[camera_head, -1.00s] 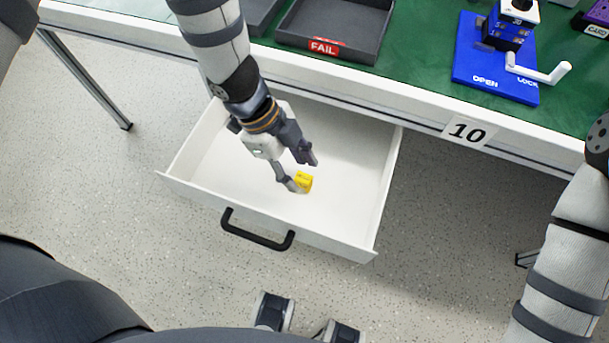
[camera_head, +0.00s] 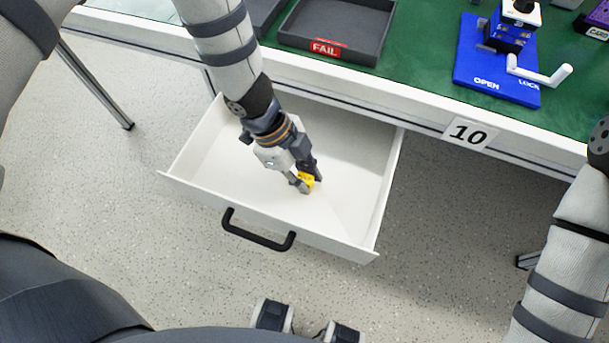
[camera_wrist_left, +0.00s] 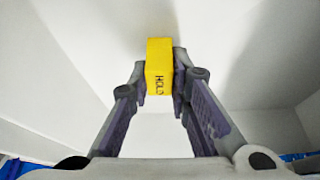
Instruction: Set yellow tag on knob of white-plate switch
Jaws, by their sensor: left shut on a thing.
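The yellow tag (camera_head: 306,181) is inside the open white drawer. The switch (camera_head: 520,12) with a white plate and dark knob stands on a blue base at the top right, partly cut off by the frame edge. My right gripper is out of view; only part of my right arm shows.
The white drawer (camera_head: 215,190) is pulled out under the green-topped table (camera_head: 420,85); its black handle (camera_head: 257,230) faces me. A dark tray (camera_head: 337,57) marked FAIL sits on the table. The blue base (camera_head: 497,88) carries a white lever (camera_head: 540,71). A "10" label marks the table edge.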

